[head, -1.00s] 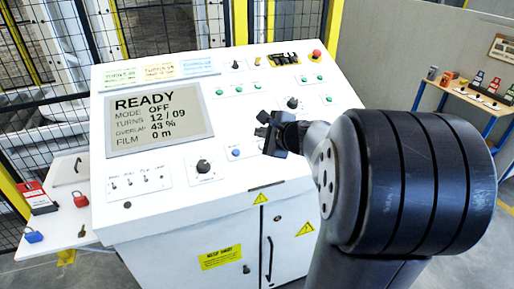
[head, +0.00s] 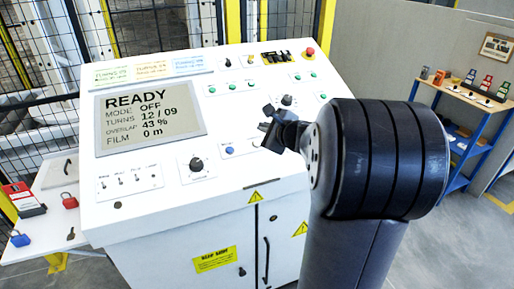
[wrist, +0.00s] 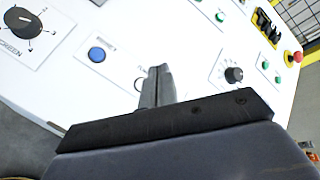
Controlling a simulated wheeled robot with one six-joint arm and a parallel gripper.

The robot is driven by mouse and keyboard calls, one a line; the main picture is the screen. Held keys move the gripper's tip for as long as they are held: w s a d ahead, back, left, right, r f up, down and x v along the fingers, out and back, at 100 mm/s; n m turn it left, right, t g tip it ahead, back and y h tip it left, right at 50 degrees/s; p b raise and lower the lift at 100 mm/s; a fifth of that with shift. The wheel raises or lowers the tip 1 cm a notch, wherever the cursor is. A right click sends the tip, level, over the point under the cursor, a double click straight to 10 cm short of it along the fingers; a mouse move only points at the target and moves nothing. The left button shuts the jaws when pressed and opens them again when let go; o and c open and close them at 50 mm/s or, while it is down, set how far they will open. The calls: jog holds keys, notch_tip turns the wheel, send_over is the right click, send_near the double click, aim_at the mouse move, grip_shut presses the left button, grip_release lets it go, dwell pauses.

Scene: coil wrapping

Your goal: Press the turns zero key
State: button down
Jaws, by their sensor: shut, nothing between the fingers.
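The white console's screen (head: 150,115) reads READY, MODE OFF, TURNS 12 / 09, OVERLAP 43 %, FILM 0 m. A blue round button (head: 229,151) sits below and right of the screen; it also shows in the wrist view (wrist: 97,54). Right of it is another small round key (wrist: 139,84) with a pale face, partly hidden behind my fingers; its label is too small and covered to read fully. My gripper (head: 280,130) is shut and empty, over the panel right of the blue button. In the wrist view its fingertips (wrist: 158,72) overlap the pale key's edge. I cannot tell whether they touch the panel.
A black rotary knob (head: 196,164) is left of the blue button, and another knob (wrist: 233,74) is right of my fingers. Several green buttons, a red mushroom button (head: 309,51) and toggle switches (head: 128,180) are also on the panel. A blue-framed shelf (head: 470,110) stands at right.

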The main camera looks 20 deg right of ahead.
jog(key=shift+w+f+b, duration=0.4)
jog(key=shift+f+b, duration=0.25)
jog(key=shift+f, duration=0.25)
jog(key=shift+w+f+b, duration=0.4)
jog(key=shift+f+b, duration=0.2)
jog(key=shift+f, duration=0.3)
jog(key=shift+w+f+b, duration=0.4)
jog(key=shift+f+b, duration=0.25)
jog(key=shift+f, duration=0.25)
jog(key=shift+d+f, duration=0.1)
jog(key=shift+w+f+b, duration=0.15)
jog(key=shift+f+b, duration=0.1)
jog(key=shift+b, duration=0.25)
jog(key=shift+w+f+b, duration=0.15)
jog(key=shift+f+b, duration=0.25)
jog(key=shift+b, duration=0.05)
dwell(0.6)
jog(key=shift+s+r+p, duration=0.3)
jog(key=shift+r+p, duration=0.15)
jog(key=shift+r, duration=0.3)
jog(key=r+p, duration=0.1)
jog(key=s+r+p, duration=0.1)
jog(key=r, duration=0.1)
jog(key=s+r+p, duration=0.1)
jog(key=shift+r, duration=0.3)
